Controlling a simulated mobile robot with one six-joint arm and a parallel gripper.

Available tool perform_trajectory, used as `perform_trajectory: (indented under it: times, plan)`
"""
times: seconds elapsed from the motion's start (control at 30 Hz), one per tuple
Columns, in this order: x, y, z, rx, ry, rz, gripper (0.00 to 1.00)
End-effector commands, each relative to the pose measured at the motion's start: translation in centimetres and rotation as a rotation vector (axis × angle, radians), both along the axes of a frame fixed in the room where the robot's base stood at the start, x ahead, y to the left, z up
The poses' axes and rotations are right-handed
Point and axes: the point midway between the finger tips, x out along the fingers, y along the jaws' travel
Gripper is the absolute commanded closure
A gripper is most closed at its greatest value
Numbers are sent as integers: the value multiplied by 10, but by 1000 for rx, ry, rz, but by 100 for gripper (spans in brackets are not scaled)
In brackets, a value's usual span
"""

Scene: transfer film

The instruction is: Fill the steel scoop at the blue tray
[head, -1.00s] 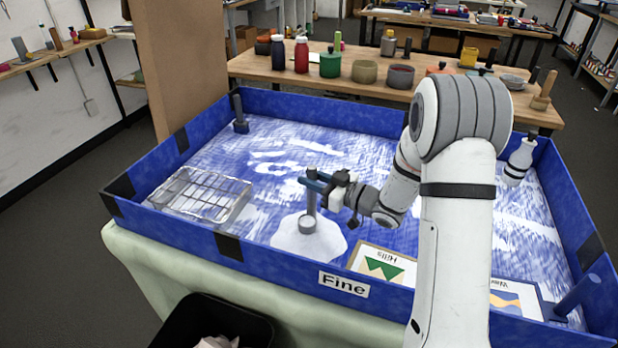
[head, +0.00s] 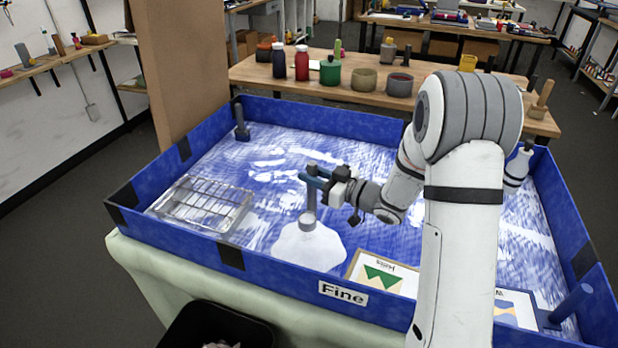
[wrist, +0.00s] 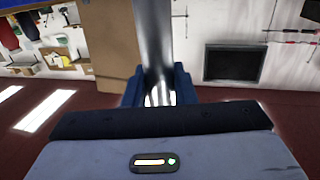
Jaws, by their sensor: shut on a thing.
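The steel scoop (head: 309,213) hangs upright from my gripper (head: 314,178), which is shut on its handle. The handle also shows in the wrist view (wrist: 154,45), between the blue fingers. The scoop's lower end is over the far part of a white sand heap (head: 308,250) in the blue tray (head: 275,272). Whether it touches the heap, and how much sand is in its bowl, I cannot tell.
A wire rack (head: 203,203) lies in the tray's left part. A "Hills" card (head: 383,274) lies right of the heap, near the front wall with the "Fine" label (head: 343,293). A white bottle (head: 518,167) stands at the right. A black bin (head: 215,325) is below the front.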

Motion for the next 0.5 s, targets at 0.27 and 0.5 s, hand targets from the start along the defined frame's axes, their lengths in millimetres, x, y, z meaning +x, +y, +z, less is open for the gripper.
perform_trajectory:
  times: [0.27,0.5]
  plan:
    - [0,0,33,1,-2,0,100]
    - [0,0,56,1,-1,-1,100]
